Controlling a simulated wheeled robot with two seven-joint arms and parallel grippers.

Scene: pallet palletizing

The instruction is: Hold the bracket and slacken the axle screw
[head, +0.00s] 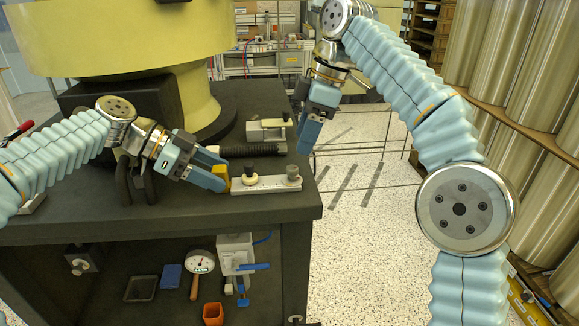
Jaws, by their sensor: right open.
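A pale metal bracket (268,186) lies flat near the right front edge of the dark bench. A dark knob with a light cap (249,174) and a grey screw-like knob (292,175) stand up from it; I cannot tell which is the axle screw. A yellow block (222,174) is at its left end. My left gripper (224,178) is at that end, its fingers on both sides of the yellow block. My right gripper (307,133) is open and empty, pointing down beyond the bench's right edge, above and right of the bracket.
A dark ribbed rod (248,150) and a small clamp-like metal part (267,131) lie just behind the bracket. A large yellow machine body (130,35) fills the bench's back left.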

